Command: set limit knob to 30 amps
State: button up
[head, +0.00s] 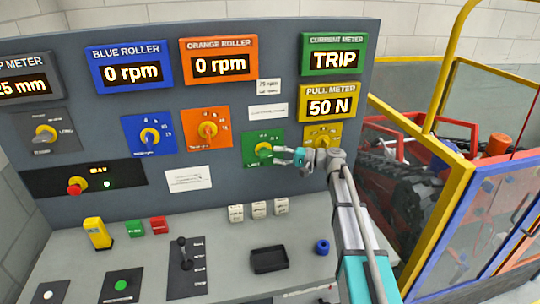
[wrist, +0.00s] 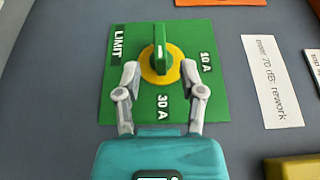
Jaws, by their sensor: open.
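The limit knob (wrist: 161,50) is a green handle on a yellow disc, on a green panel marked LIMIT (wrist: 112,95) in the wrist view. Its handle stands upright in that view; I cannot tell which end points. The label 30 A (wrist: 174,107) is below it and another amp label (wrist: 207,63) is to its right. The knob also shows in the head view (head: 263,150). My gripper (wrist: 160,70) is open, with one finger on each side of the yellow disc; contact is unclear. In the head view my gripper (head: 280,153) is just right of the knob.
The current meter (head: 334,60) reads TRIP; the pull meter (head: 327,103) reads 50 N. An orange knob (head: 207,131) is left of the green panel and a yellow one (head: 322,139) right. A white note (wrist: 271,82) is beside the panel. A black tray (head: 269,265) lies on the console below.

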jog(key=d, duration=0.7)
jog(key=shift+s+d, duration=0.3)
jog(key=shift+s, duration=0.15)
jog(key=shift+f, duration=0.1)
